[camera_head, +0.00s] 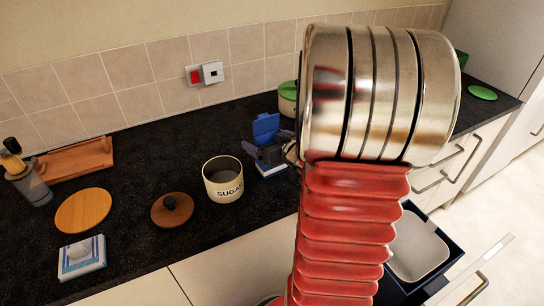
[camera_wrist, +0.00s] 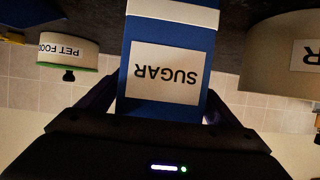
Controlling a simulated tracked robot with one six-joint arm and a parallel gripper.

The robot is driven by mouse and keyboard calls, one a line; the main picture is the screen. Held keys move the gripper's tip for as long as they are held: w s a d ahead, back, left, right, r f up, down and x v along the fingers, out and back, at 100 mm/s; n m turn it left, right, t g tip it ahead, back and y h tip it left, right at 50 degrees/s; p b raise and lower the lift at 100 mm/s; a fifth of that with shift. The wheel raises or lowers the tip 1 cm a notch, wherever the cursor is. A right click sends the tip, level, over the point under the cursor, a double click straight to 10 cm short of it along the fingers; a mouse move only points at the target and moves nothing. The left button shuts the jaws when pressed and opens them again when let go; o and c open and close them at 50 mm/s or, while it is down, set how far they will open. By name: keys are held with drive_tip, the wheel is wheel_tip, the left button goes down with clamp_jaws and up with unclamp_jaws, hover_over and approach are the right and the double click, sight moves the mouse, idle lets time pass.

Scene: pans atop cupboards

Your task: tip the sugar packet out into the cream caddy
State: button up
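The blue sugar packet (camera_head: 265,127) has a white lower band and is upright at the back of the counter, partly hidden by my gripper (camera_head: 268,152). In the wrist view, which is upside down, the packet (camera_wrist: 165,75) with its SUGAR label fills the middle, between both dark fingers (camera_wrist: 162,100). The fingers lie against its sides, so my gripper looks shut on it. I cannot tell whether its base touches the counter. The cream caddy (camera_head: 223,187), marked SUGAR, stands open just left of the packet. Part of it shows at the wrist view's right edge (camera_wrist: 285,60).
A dark wooden lid (camera_head: 172,210) lies left of the caddy. A round board (camera_head: 83,211), a wipes pack (camera_head: 82,258), a grinder (camera_head: 30,182) and a wooden tray (camera_head: 75,160) lie farther left. A green-lidded PET FOOD tin (camera_wrist: 68,52) stands beyond the packet. An open drawer (camera_head: 418,250) is below right.

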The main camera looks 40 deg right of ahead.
sight(265, 116)
drive_tip(key=c, duration=1.1)
drive_tip(key=shift+c, duration=0.2)
drive_tip(key=shift+r, duration=5.05)
